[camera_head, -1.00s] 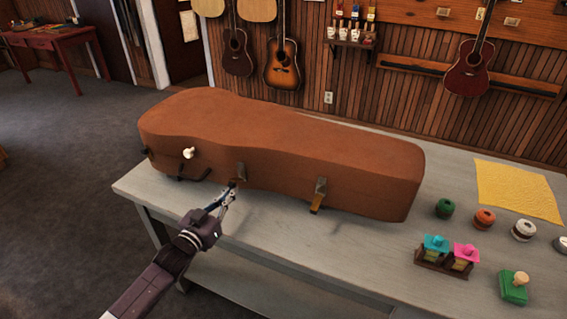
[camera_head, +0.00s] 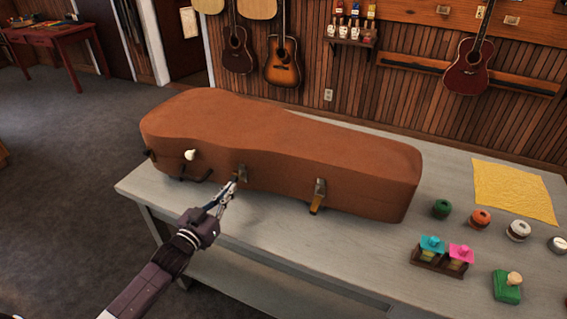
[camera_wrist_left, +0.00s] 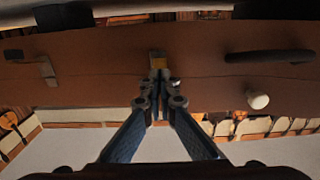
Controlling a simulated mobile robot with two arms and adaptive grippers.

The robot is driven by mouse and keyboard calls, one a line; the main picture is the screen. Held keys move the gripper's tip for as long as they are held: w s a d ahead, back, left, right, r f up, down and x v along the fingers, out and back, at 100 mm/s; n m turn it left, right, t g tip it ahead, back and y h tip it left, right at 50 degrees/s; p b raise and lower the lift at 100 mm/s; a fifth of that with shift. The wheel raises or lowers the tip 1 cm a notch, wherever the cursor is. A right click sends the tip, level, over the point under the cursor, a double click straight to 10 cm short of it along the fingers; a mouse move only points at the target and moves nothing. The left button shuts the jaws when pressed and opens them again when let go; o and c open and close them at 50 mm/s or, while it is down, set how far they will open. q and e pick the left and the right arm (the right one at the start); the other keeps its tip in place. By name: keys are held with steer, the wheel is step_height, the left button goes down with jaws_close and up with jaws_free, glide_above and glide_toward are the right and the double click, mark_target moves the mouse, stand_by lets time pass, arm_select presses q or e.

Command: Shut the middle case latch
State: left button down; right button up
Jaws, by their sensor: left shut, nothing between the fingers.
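A brown ukulele case (camera_head: 290,140) lies closed on the grey workbench. On its front face, the middle latch (camera_head: 241,170) sits right of the dark handle; in the left wrist view it shows as a small brass-coloured piece (camera_wrist_left: 157,57) just past the fingertips. My left gripper (camera_head: 234,184) is shut and empty, its tips at the lower end of this latch. The tips cover part of the latch, so I cannot tell whether they touch it. The right-hand latch (camera_head: 318,196) has its brass lever hanging outward. My right gripper is out of view.
A white knob (camera_head: 190,154) and the dark handle (camera_wrist_left: 270,57) stick out left of the middle latch. Several spools, a small rack (camera_head: 438,260) and a green stamp-like block (camera_head: 507,287) stand at the bench's right. The bench front (camera_head: 270,225) is clear.

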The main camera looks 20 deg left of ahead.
arm_select(q)
steer(key=shift+s+r+p, duration=0.2)
steer(key=shift+r+p, duration=0.25)
steer(key=s+p, duration=0.4)
steer(key=s, duration=0.5)
steer(key=shift+a, duration=0.35)
steer(key=shift+f, duration=0.1)
steer(key=s+d+f+g+y, duration=0.1)
steer(key=s+f+g, duration=0.25)
steer(key=f, duration=0.65)
steer(key=s+d+f+g, duration=0.15)
steer(key=s+f, duration=0.35)
steer(key=f, duration=0.5)
steer(key=s+f+g+y, duration=0.1)
steer(key=s+f+g, duration=0.25)
steer(key=f, duration=0.65)
steer(key=s+d+f+g, duration=0.2)
steer(key=s+d+f, duration=0.2)
steer(key=s, duration=0.6)
steer(key=s+d+f+m+g+b, duration=0.1)
steer(key=s+d+f+g, duration=0.2)
steer(key=s+f, duration=0.6)
steer(key=s+d+f+g+b, duration=0.1)
steer(key=s+d+f+g, duration=0.2)
steer(key=s, duration=0.9)
step_height(320, 180, down, 4)
steer(key=shift+d+f+m+h, duration=0.1)
steer(key=shift+d+m+h, duration=0.3)
steer(key=shift+d, duration=0.7)
